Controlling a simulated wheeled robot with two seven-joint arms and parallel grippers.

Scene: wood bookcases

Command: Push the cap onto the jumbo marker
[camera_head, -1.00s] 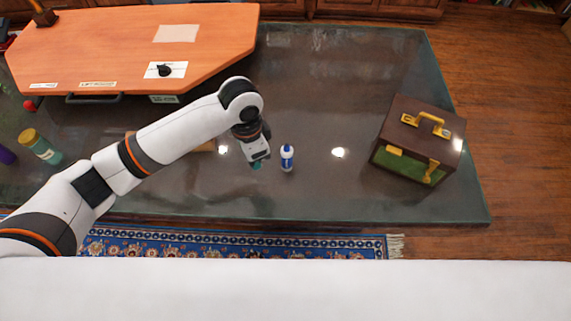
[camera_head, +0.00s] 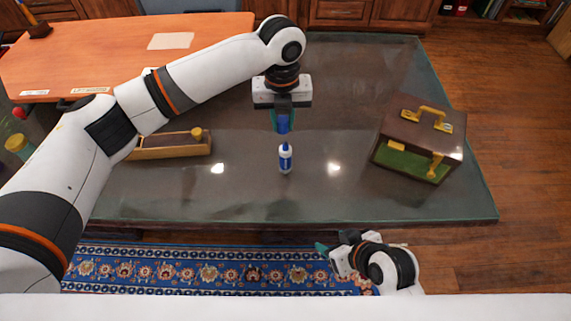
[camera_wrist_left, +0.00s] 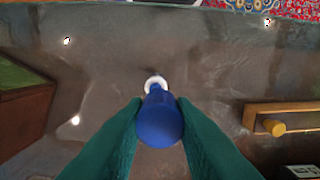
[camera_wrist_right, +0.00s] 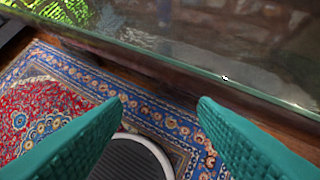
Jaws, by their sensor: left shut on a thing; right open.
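The jumbo marker (camera_head: 285,160), white with a blue band, stands upright on the dark glossy table. My left gripper (camera_head: 283,117) points down above it, its teal fingers shut on a blue cap (camera_head: 283,126). In the head view the cap is over the marker with a small gap below it in the picture. In the left wrist view the cap (camera_wrist_left: 158,122) sits between the fingertips, and the marker's white part (camera_wrist_left: 155,83) shows just beyond, mostly hidden behind the cap. My right gripper (camera_wrist_right: 160,102) is open and empty, over the rug side of the table's front edge.
A wooden tray (camera_head: 172,152) with a yellow knob lies left of the marker. A brown case (camera_head: 420,140) with gold handle stands at right. An orange desk board (camera_head: 120,50) is at back left. The table between marker and case is clear.

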